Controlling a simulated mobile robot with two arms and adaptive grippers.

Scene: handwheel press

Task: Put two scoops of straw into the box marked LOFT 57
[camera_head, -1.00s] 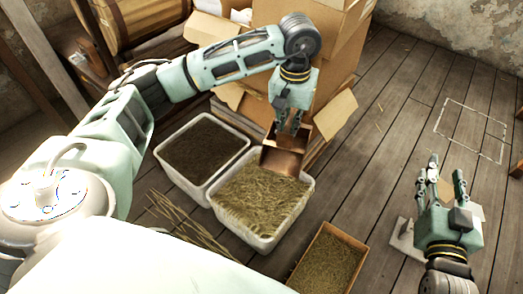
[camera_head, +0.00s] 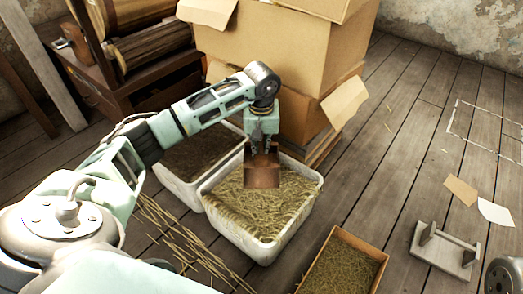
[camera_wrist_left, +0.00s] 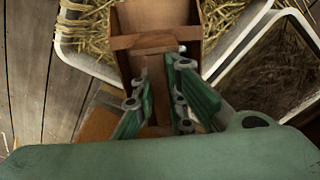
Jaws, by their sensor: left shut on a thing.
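My left gripper (camera_head: 262,146) is shut on the handle of a brown, box-like scoop (camera_head: 262,172). The scoop hangs over the back part of a white tub of yellow straw (camera_head: 233,226). Its lower edge is close to the straw; I cannot tell if they touch. In the left wrist view, the left gripper (camera_wrist_left: 157,95) grasps the handle below the scoop (camera_wrist_left: 155,15), whose visible inside looks bare brown. I can read no LOFT 57 mark on any box. My right gripper's fingers are out of view.
A second white tub (camera_head: 171,180) of dark material adjoins the straw tub. Cardboard boxes (camera_head: 270,50) are stacked behind. A brown open box (camera_head: 372,249) of greenish straw-like material stands in front. A small wooden stand (camera_head: 445,250) and loose papers lie on open floor at right.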

